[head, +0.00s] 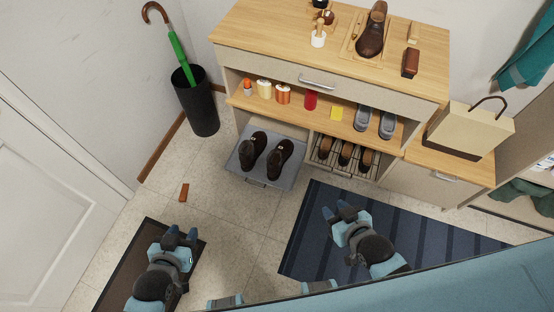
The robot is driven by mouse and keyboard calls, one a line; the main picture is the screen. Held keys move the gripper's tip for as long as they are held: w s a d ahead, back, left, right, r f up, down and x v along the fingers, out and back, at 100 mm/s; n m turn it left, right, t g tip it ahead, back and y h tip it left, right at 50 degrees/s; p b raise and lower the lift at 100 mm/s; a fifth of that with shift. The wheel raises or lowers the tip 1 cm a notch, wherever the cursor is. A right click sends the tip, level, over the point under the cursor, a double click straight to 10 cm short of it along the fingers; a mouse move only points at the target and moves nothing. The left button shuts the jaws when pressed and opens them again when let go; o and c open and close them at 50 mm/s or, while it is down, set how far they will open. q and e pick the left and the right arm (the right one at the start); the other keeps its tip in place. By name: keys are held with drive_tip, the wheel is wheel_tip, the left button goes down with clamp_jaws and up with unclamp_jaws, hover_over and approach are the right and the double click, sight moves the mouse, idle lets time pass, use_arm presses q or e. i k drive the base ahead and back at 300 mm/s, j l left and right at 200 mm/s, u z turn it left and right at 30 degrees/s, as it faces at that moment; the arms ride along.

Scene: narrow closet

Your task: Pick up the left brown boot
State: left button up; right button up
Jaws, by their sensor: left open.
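A pair of dark brown boots stands on a grey pulled-out tray (236,166) at the foot of the cabinet. The left brown boot (247,152) is nearer the tray's left side. The right boot (280,158) stands beside it with a small gap. My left gripper (182,232) is open and empty, over the dark brown mat, in front and to the left of the tray. My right gripper (336,208) looks open and empty over the blue striped rug, to the right of the boots. Neither gripper touches a boot.
The wooden cabinet (262,35) rises behind the tray, with shoes on its shelves. A black umbrella stand (198,108) is left of the tray. A small brown block (184,192) lies on the floor. The tiles in front of the tray are clear.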

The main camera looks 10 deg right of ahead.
sight(276, 159)
drive_tip(key=i+j+u, duration=0.15)
drive_tip(key=i, duration=0.55)
drive_tip(key=i+j+u, duration=0.2)
drive_tip(key=i, duration=0.55)
